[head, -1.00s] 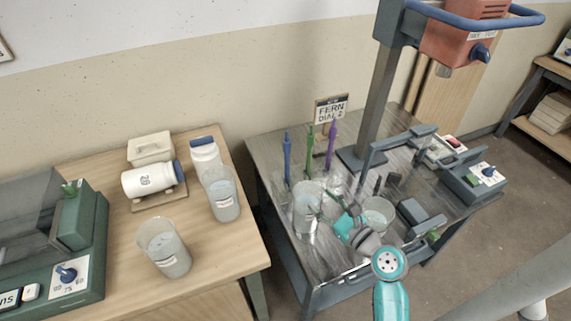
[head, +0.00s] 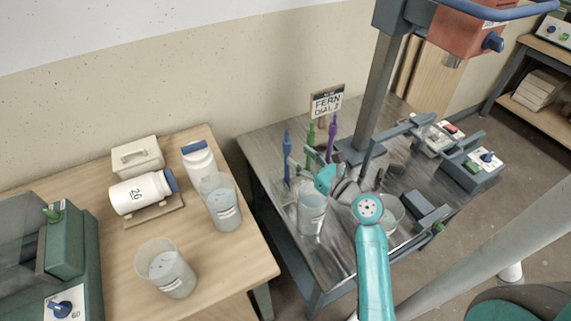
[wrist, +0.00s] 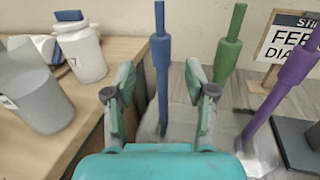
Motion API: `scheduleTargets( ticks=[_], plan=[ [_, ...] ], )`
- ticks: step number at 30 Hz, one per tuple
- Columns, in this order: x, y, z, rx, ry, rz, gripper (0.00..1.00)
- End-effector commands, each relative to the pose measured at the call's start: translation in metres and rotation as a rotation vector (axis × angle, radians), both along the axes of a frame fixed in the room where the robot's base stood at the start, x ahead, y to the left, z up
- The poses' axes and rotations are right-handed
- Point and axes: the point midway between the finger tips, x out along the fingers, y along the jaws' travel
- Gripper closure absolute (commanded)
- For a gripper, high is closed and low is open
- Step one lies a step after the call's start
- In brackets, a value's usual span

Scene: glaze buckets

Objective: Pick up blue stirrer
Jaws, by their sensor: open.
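The blue stirrer (head: 287,158) stands upright at the back left of the grey metal table. In the wrist view the blue stirrer (wrist: 161,66) rises between my two open fingers, a little left of the middle of the gap. My gripper (head: 305,160) is open; in the wrist view its fingers (wrist: 160,88) stand apart on either side of the stirrer, with nothing held. I cannot tell whether the shaft is fully between the fingertips or just beyond them. The stirrer's foot is near the grey table surface.
A green stirrer (head: 310,138) and a purple stirrer (head: 332,138) stand just right of the blue one. A clear bucket (head: 312,213) stands below my gripper, and another (head: 389,213) to its right. The sign (head: 327,101) is behind. A wooden table (head: 130,235) is left.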

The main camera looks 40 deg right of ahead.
Motion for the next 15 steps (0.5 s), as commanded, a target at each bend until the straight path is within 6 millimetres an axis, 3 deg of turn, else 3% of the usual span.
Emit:
scheduleTargets(
  ticks=[10,15],
  plan=[
    [0.023,-0.001,0.001,-0.001,-0.001,0.001,0.45],
    [0.046,-0.002,0.002,-0.002,-0.002,0.002,0.45]
  ],
)
